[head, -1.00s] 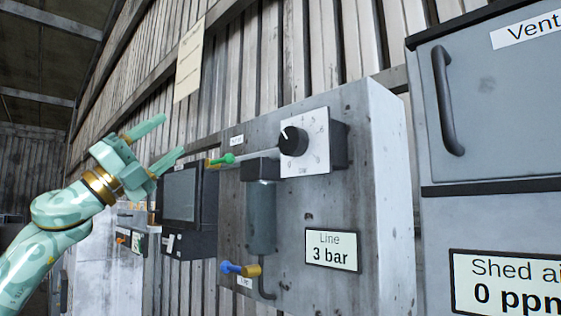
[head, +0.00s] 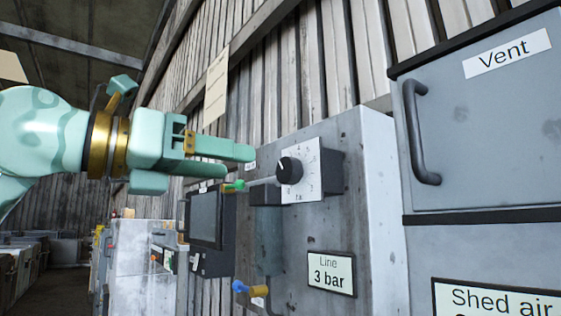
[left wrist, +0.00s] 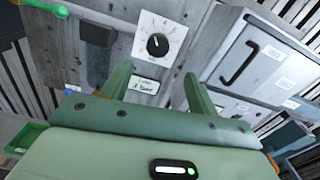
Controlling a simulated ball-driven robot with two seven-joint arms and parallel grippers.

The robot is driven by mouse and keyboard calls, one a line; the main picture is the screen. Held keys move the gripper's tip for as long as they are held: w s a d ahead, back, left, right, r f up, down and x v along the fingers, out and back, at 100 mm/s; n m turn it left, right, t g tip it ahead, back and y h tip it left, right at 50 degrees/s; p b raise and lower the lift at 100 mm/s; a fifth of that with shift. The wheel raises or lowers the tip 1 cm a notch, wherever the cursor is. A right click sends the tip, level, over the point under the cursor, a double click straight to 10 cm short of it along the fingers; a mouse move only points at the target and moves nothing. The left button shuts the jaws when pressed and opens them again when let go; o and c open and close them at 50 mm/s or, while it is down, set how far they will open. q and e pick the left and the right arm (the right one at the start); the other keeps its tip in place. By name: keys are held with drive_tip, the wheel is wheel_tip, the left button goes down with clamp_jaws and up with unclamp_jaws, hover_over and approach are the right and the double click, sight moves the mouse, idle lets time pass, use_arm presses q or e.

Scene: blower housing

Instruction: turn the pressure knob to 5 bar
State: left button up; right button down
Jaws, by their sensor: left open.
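The pressure knob (head: 290,170) is a black dial with a white pointer line on a white scale plate (head: 306,176), on the front of a grey cabinet. The left wrist view shows the knob (left wrist: 158,45) ahead of my fingers, with several scale marks around it. A sign reading "Line 3 bar" (head: 331,273) is below the knob. My left gripper (head: 250,160) is open and empty, to the left of the knob and apart from it. Its two fingers also show in the left wrist view (left wrist: 160,90). My right gripper does not show.
A green-tipped lever (head: 235,185) sticks out just left of the knob, close under my fingers. A blue-tipped valve handle (head: 240,287) is lower down. A vent cabinet with a dark handle (head: 420,135) stands at the right. A dark screen (head: 205,218) is at the left.

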sight(283, 172)
use_arm(q)
drive_tip(key=p+x, duration=0.2)
drive_tip(key=x, duration=0.6)
drive_tip(key=shift+w+d, duration=0.15)
drive_tip(key=shift+w, duration=0.25)
drive_tip(key=shift+w+d+p, duration=0.3)
drive_tip(key=shift+w+d, duration=0.05)
drive_tip(key=shift+d, duration=0.1)
drive_tip(key=shift+f, duration=0.1)
drive_tip(key=shift+a, duration=0.1)
drive_tip(key=shift+c, duration=0.2)
drive_tip(key=c, duration=0.9)
